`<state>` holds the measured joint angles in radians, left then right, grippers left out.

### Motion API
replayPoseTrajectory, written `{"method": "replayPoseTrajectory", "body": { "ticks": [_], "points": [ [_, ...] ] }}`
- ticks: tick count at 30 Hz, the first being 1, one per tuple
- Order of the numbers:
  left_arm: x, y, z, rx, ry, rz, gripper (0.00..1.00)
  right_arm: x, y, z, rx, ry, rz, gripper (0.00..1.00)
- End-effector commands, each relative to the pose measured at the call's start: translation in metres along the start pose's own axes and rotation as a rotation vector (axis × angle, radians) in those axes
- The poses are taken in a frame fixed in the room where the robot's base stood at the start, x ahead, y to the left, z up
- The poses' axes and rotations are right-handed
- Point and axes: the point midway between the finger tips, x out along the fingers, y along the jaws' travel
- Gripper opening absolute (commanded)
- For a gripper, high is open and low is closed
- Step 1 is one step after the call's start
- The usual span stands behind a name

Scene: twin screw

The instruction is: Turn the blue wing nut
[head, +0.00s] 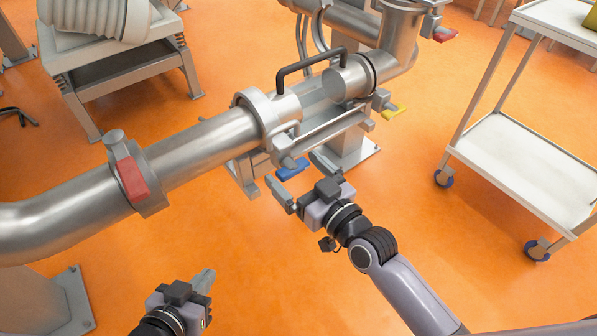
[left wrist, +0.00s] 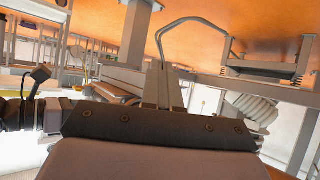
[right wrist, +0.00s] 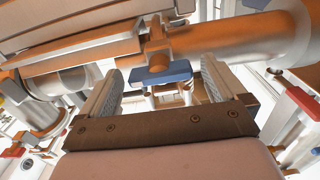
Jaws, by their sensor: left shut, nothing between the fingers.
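The blue wing nut (head: 292,169) sits on the front underside of the pipe clamp assembly, below the left clamp ring. It also shows in the right wrist view (right wrist: 161,72), near the top between the fingers. My right gripper (head: 296,172) is open, its two fingers apart on either side of the blue wing nut in the head view; I cannot tell if either touches it. My left gripper (head: 204,281) is shut and empty, low at the left in the head view, well away from the wing nut. Its closed fingers show in the left wrist view (left wrist: 172,88).
A yellow wing nut (head: 393,111) sits further right on the assembly. A large pipe (head: 205,140) with a red-tagged clamp (head: 131,179) runs to the left. A white cart (head: 520,160) stands at the right. The orange floor between the arms is clear.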

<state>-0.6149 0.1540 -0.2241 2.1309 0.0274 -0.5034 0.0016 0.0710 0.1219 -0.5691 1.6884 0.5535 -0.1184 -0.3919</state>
Motion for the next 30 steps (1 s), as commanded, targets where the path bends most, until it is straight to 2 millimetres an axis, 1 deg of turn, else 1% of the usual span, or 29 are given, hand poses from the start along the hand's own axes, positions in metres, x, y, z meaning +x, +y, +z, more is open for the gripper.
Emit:
{"method": "replayPoseTrajectory", "body": {
  "ticks": [2,5,9,12,15,18,22,30],
  "points": [
    [0.000,0.001,0.000,0.000,-0.001,0.001,0.00,-0.001,0.000,0.000,-0.001,-0.001,0.000,0.98],
    [-0.001,0.001,-0.001,-0.002,-0.001,0.001,0.00,-0.007,0.000,0.001,-0.002,-0.003,0.000,0.98],
    [-0.003,0.001,-0.003,-0.007,-0.004,0.001,0.00,-0.028,0.000,0.000,-0.001,-0.005,-0.001,0.98],
    [-0.004,-0.001,0.001,-0.012,-0.013,-0.004,0.00,-0.044,0.000,0.000,-0.003,-0.004,0.000,0.98],
    [-0.004,-0.003,0.004,-0.016,-0.021,-0.009,0.00,-0.058,0.000,0.000,-0.001,-0.004,0.000,0.98],
    [-0.005,-0.004,0.005,-0.019,-0.025,-0.012,0.00,-0.067,0.000,0.000,-0.001,-0.001,0.000,0.98],
    [-0.005,-0.005,0.007,-0.020,-0.030,-0.014,0.00,-0.072,0.000,0.000,0.000,-0.001,0.000,0.98],
    [-0.004,-0.006,0.009,-0.020,-0.034,-0.015,0.00,-0.071,0.000,0.000,0.000,0.000,0.000,0.98]
  ]
}}
